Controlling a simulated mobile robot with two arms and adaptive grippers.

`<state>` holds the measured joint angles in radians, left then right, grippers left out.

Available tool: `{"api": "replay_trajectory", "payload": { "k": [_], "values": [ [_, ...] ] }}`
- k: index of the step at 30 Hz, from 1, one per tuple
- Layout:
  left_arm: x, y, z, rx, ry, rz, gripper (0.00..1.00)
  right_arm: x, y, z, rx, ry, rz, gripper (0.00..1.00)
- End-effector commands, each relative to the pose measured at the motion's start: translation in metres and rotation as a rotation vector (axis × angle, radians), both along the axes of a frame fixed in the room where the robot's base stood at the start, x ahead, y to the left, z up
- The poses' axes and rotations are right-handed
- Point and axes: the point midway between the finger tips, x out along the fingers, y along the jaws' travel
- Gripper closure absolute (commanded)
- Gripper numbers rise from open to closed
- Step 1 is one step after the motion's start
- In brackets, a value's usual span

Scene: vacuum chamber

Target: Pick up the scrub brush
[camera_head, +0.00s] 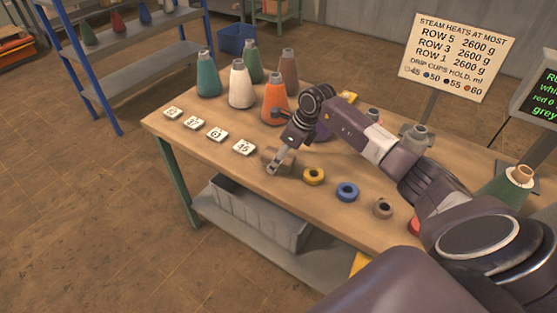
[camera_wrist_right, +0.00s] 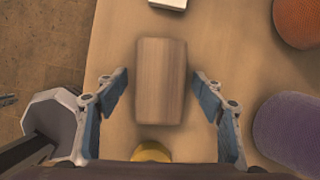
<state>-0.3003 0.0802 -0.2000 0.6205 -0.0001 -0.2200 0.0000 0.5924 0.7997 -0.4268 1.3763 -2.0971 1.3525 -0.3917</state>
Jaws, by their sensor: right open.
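The scrub brush shows in the right wrist view as a wooden block (camera_wrist_right: 161,100) with rounded edges, lying on the table. Its bristles are not visible. In the head view it is a small brown shape (camera_head: 268,155), partly hidden by my gripper. My right gripper (camera_head: 274,169) is open and points down over it near the table's front edge. In the right wrist view the two fingers (camera_wrist_right: 161,76) stand one on each side of the block, with a gap on both sides. My left gripper is not in view.
The wooden table (camera_head: 163,126) holds number cards (camera_head: 244,147) to the left. An orange cone (camera_head: 274,103) and a purple cone (camera_wrist_right: 290,130) stand close by. A grey bin (camera_head: 258,215) sits below.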

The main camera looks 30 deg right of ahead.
Motion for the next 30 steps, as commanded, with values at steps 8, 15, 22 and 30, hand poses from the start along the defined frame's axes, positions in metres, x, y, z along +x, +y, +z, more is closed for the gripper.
{"api": "replay_trajectory", "payload": {
  "k": [8,15,22,30],
  "values": [
    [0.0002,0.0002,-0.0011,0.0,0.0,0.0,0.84,0.0001,-0.0001,-0.0006,0.0,0.0,0.0,0.38],
    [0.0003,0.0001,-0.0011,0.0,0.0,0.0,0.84,0.0,-0.0002,-0.0007,0.0,0.0,-0.001,0.56],
    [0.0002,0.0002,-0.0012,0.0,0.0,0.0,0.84,0.0,-0.0004,-0.0008,0.0,0.0,-0.001,0.82],
    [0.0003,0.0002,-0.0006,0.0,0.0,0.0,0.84,0.0001,-0.0003,-0.0001,0.0,-0.001,-0.001,0.86]
  ]
}}
